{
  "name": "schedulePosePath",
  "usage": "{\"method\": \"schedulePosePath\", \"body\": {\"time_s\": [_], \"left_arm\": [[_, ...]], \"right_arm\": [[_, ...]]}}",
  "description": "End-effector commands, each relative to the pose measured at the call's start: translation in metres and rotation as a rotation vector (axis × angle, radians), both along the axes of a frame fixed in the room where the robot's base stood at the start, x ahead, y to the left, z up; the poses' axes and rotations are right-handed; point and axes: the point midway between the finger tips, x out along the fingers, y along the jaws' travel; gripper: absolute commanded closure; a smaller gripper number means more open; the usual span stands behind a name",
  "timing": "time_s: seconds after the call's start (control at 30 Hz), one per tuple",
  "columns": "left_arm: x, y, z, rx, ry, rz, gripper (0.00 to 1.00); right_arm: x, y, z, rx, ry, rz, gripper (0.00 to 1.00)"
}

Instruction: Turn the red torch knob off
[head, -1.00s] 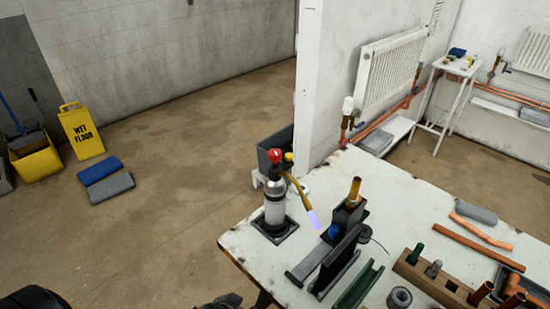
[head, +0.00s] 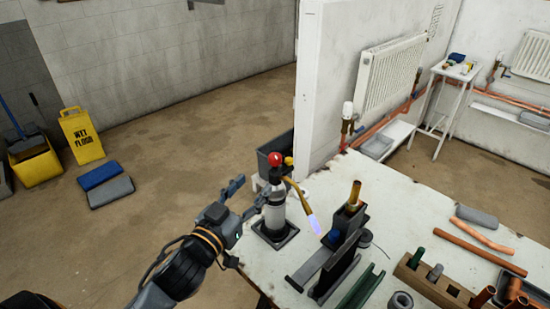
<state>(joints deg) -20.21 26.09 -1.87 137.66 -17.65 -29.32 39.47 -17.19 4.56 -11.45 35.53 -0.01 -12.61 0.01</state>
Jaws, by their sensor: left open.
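The red torch knob (head: 275,159) sits on top of the torch (head: 275,208), a grey canister upright on a dark square base at the table's left corner. A brass tube runs from the torch to a nozzle with a pale violet flame (head: 314,224) at its tip. My left gripper (head: 249,196) is open and empty, just left of the canister and lower than the knob. Its fingers point toward the torch. I cannot tell whether a fingertip touches the canister. My right gripper is not in view.
Right of the flame, a dark vise (head: 345,230) holds an upright copper pipe (head: 354,193). The white table (head: 410,200) also carries a wooden rack (head: 433,284), copper pipes and a grey block. A white wall (head: 325,80) stands behind the torch.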

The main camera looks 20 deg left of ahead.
Motion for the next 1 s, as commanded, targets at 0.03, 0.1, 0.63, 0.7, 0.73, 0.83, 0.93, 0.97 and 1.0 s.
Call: {"method": "schedulePosePath", "body": {"time_s": [0.03, 0.1, 0.63, 0.7, 0.73, 0.83, 0.93, 0.97, 1.0], "left_arm": [[0.011, 0.000, 0.005, 0.002, -0.003, 0.000, 0.48], [0.026, 0.000, 0.005, 0.001, -0.002, 0.001, 0.48], [0.113, -0.004, 0.001, 0.001, 0.003, 0.001, 0.48], [0.117, -0.004, 0.000, 0.001, 0.004, 0.001, 0.48], [0.117, -0.004, 0.000, 0.001, 0.004, 0.001, 0.48], [0.118, -0.005, 0.000, 0.001, 0.003, 0.001, 0.48], [0.118, -0.005, 0.000, 0.001, 0.003, 0.001, 0.48], [0.118, -0.005, 0.000, 0.001, 0.003, 0.001, 0.48], [0.118, -0.004, 0.000, 0.001, 0.003, 0.001, 0.48]], "right_arm": [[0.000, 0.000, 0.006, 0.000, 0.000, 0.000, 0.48], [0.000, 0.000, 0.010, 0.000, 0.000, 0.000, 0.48], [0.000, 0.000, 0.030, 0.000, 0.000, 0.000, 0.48], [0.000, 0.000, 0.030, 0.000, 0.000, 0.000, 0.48], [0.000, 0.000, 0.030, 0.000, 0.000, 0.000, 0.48], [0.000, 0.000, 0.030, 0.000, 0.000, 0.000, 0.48], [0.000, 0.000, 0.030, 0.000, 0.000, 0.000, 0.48], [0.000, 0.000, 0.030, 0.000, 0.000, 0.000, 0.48], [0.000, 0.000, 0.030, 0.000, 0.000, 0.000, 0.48]]}}
